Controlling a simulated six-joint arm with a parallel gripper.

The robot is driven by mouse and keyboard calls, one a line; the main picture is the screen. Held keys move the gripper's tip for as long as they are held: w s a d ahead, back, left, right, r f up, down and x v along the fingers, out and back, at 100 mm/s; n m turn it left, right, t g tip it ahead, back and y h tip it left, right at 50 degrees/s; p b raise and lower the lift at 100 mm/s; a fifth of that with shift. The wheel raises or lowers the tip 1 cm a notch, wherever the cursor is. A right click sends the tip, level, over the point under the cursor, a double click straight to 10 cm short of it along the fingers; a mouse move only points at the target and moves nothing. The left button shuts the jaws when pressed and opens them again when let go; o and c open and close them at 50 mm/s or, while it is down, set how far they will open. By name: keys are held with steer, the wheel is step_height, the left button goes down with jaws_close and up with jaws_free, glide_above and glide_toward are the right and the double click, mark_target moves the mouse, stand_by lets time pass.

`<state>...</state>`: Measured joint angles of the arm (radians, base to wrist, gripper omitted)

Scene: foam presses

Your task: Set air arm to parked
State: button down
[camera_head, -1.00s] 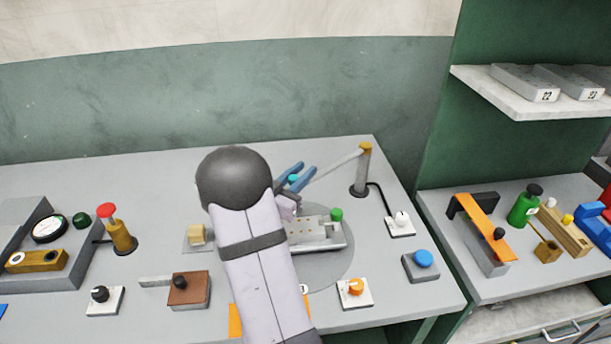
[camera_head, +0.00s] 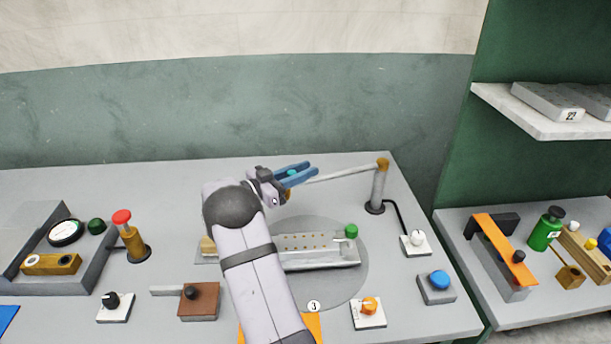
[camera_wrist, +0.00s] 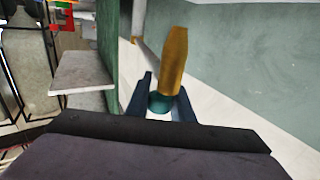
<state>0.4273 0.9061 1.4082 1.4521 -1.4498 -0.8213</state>
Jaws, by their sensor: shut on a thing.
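The air arm is a thin pale bar (camera_head: 345,173) that reaches left from an upright grey post (camera_head: 378,190) with a brass cap at the bench's back right. My gripper (camera_head: 305,171), with blue fingers, is at the bar's left end, above the bench behind the perforated plate. A teal piece (camera_head: 292,173) shows between the fingers. In the wrist view my gripper (camera_wrist: 166,84) is shut around this teal piece (camera_wrist: 160,102), and a brass-coloured part (camera_wrist: 175,60) sticks out beyond it. No parked mark can be made out.
The perforated metal plate (camera_head: 330,262) with a green knob (camera_head: 351,231) lies on a grey disc, partly hidden by my arm. A white switch box (camera_head: 416,243), blue button (camera_head: 439,279) and orange knob (camera_head: 370,306) stand right. The back wall is close behind.

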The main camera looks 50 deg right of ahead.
steer(key=shift+w+r, duration=0.1)
steer(key=c, duration=1.5)
jaws_free()
steer(key=shift+c, duration=0.2)
steer(key=b+v, duration=0.2)
steer(key=v, duration=0.3)
steer(key=shift+w+a, duration=0.15)
steer(key=shift+a, duration=0.25)
steer(key=shift+w+a, duration=0.15)
steer(key=shift+a, duration=0.55)
steer(key=shift+c, duration=0.6)
